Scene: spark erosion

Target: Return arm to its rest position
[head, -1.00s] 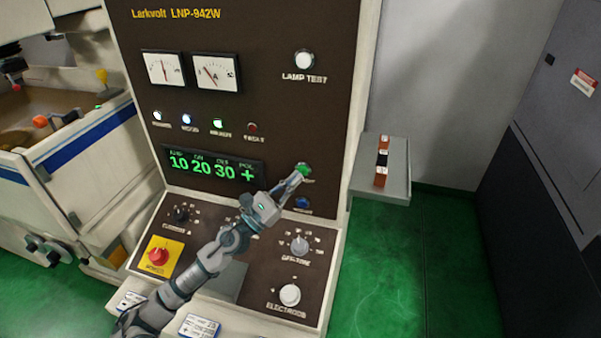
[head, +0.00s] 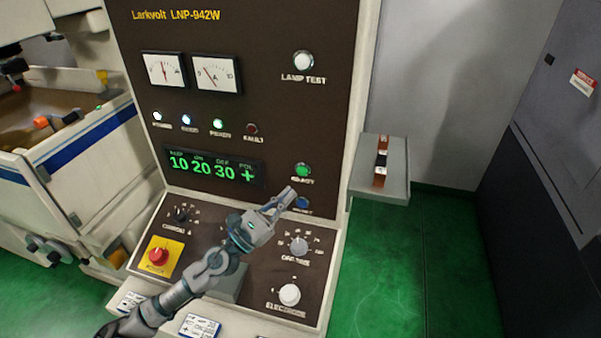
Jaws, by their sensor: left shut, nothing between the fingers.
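My left arm comes in from the bottom left of the head view and reaches up over the sloped control panel. Its gripper (head: 287,195) is shut and empty. It is in front of the panel, just below the lit green button (head: 302,171) and close to the blue button (head: 302,203). I cannot tell how far its tips stand from the panel face. The green button is now in full view. My right gripper is not in view.
The dark machine panel holds two meters, a green-digit display (head: 214,168), a red button on yellow (head: 158,256), knobs and a white knob (head: 289,295). A grey side shelf (head: 398,170) juts out at right. A tank (head: 75,150) stands at left. Green floor is clear at right.

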